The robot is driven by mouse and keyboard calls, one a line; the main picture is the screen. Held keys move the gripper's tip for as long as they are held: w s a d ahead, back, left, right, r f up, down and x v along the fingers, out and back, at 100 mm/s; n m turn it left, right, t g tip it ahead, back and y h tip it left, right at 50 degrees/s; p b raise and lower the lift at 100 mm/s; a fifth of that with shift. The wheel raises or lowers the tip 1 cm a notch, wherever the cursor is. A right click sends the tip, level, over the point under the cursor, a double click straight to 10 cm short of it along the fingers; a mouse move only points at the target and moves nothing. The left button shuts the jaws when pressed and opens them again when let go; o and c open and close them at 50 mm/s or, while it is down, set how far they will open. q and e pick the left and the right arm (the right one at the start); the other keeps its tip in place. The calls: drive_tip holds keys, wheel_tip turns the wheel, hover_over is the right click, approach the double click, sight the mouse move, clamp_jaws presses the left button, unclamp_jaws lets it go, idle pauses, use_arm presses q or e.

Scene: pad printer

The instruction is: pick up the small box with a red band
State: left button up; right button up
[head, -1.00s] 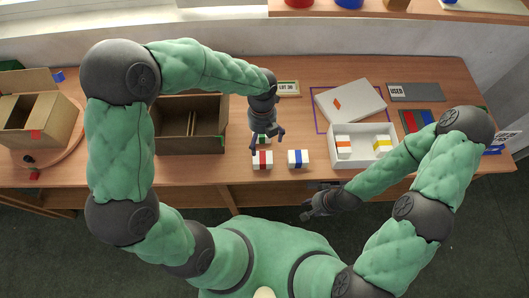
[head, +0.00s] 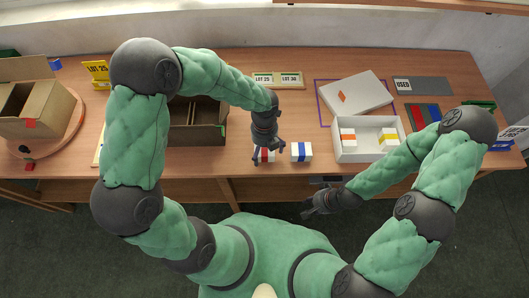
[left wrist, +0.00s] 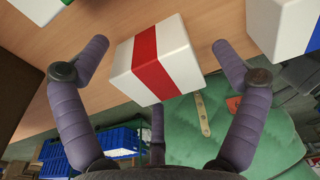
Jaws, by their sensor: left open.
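The small white box with a red band (head: 264,156) stands on the table near its front edge, partly hidden by my left gripper in the head view. In the left wrist view the red-banded box (left wrist: 153,55) lies between the spread fingers, with a gap on each side. My left gripper (head: 268,150) is open and over the box; its fingers also show in the left wrist view (left wrist: 155,75). My right gripper (head: 308,206) is in front of the table edge, low and away from the boxes; its fingers are too small to read.
A blue-banded box (head: 301,152) stands just right of the red-banded one. A white open box (head: 372,153) with banded boxes inside is further right, its lid (head: 354,93) behind. A brown carton (head: 196,135) is at left. A green-marked box (left wrist: 22,10) shows in the wrist view.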

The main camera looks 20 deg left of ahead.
sight(265, 151)
use_arm(q)
drive_tip(key=shift+r, duration=0.1)
drive_tip(key=c, duration=1.4)
drive_tip(key=shift+r+p, duration=0.4)
drive_tip(key=shift+r, duration=0.25)
drive_tip(key=r, duration=0.1)
drive_tip(key=r+p, duration=0.1)
drive_tip(key=shift+d+r, duration=0.2)
drive_tip(key=shift+r, duration=0.1)
drive_tip(key=s+d+r+p, duration=0.1)
drive_tip(key=d+r, duration=0.2)
drive_tip(key=d, duration=0.1)
drive_tip(key=s+d+r+p, duration=0.1)
drive_tip(key=s+d+r, duration=0.1)
drive_tip(key=d+r, duration=0.1)
drive_tip(key=s+d+r+p, duration=0.1)
drive_tip(key=s+d+r, duration=0.1)
drive_tip(key=d, duration=0.3)
drive_tip(key=shift+d+r+p, duration=0.35)
drive_tip(key=shift+r, duration=0.2)
